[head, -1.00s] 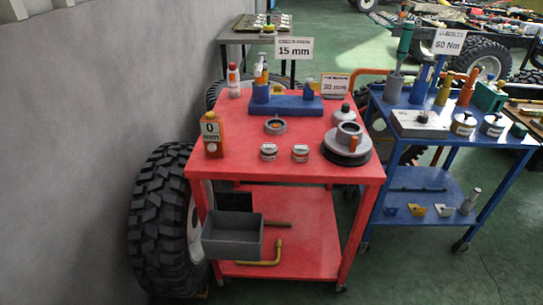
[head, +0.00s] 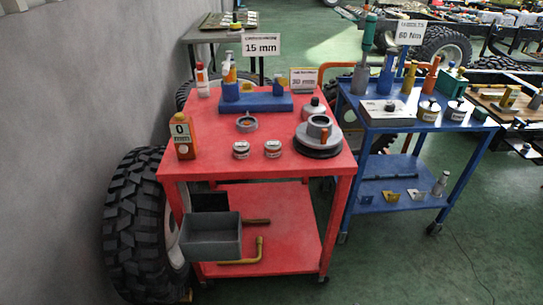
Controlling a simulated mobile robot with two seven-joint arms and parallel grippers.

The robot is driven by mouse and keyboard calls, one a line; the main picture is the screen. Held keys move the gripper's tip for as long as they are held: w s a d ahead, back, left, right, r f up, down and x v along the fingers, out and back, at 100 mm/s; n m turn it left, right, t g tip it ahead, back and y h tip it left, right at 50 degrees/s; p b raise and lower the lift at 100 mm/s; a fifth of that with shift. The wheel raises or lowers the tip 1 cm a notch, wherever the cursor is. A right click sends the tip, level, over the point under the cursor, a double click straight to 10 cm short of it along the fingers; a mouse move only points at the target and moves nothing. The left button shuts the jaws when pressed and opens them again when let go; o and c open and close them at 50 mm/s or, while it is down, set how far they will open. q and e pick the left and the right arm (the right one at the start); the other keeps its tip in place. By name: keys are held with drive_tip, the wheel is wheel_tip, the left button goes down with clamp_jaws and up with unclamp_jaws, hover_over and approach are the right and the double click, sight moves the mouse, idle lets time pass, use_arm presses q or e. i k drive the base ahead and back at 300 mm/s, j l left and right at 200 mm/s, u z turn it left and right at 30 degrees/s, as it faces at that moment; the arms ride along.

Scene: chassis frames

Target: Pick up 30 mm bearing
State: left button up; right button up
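A red cart (head: 215,103) stands in the middle of the head view. A sign reading 30 mm (head: 303,80) stands at the back right of its top. A small grey ring with orange inside (head: 246,124) lies near the middle of the top and looks like a bearing. A larger grey round part on a dark disc (head: 318,139) sits at the right edge, with an orange piece on it. I cannot tell which of these is the 30 mm bearing. Neither of my grippers is in view.
A blue block (head: 262,103) lies behind. A grey bin (head: 211,236) hangs below. A tire (head: 134,225) stands left, a blue cart (head: 437,150) right. Floor ahead is clear.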

sight(241, 148)
drive_tip(key=i+l+u, duration=0.25)
drive_tip(key=i+l, duration=0.5)
drive_tip(key=i, duration=0.05)
